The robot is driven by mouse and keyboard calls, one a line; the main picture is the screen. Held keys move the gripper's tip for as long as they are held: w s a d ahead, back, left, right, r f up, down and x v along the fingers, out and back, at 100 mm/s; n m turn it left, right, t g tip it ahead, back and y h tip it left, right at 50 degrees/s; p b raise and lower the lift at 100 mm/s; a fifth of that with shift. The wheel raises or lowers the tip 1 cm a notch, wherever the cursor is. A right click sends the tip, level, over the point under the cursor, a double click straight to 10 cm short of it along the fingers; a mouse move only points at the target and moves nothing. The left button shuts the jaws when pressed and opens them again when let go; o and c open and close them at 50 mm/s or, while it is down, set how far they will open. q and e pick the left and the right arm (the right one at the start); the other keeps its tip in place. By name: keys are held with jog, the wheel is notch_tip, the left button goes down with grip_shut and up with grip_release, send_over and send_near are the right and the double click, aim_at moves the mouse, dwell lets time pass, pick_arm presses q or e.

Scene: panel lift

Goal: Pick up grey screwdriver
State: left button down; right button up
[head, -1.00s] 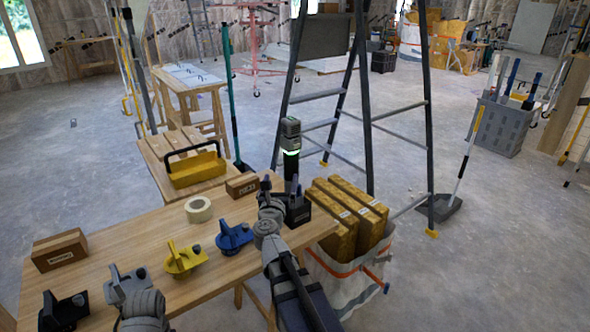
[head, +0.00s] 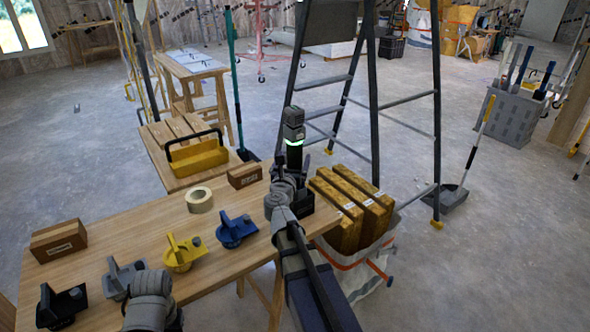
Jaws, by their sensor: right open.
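A grey, upright tool (head: 293,128) with a lit green ring and a darker lower part stands at the right end of the wooden table. It appears to be the grey screwdriver. Its lower end is hidden near a dark holder (head: 305,204). My right gripper (head: 283,167) is open, just in front of the tool's lower part. I cannot tell whether it touches the tool. My left arm shows at the bottom, but its fingers are not visible.
The table (head: 115,235) carries black, grey, yellow (head: 182,254) and blue (head: 236,230) devices, a tape roll (head: 199,199) and small boxes (head: 58,241). A bag of wrapped packs (head: 352,208) and a stepladder (head: 438,130) stand right of the table.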

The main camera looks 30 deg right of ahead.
jog(key=x, duration=0.4)
jog(key=shift+w+d, duration=0.1)
jog(key=shift+d, duration=0.1)
grip_shut()
dwell(0.5)
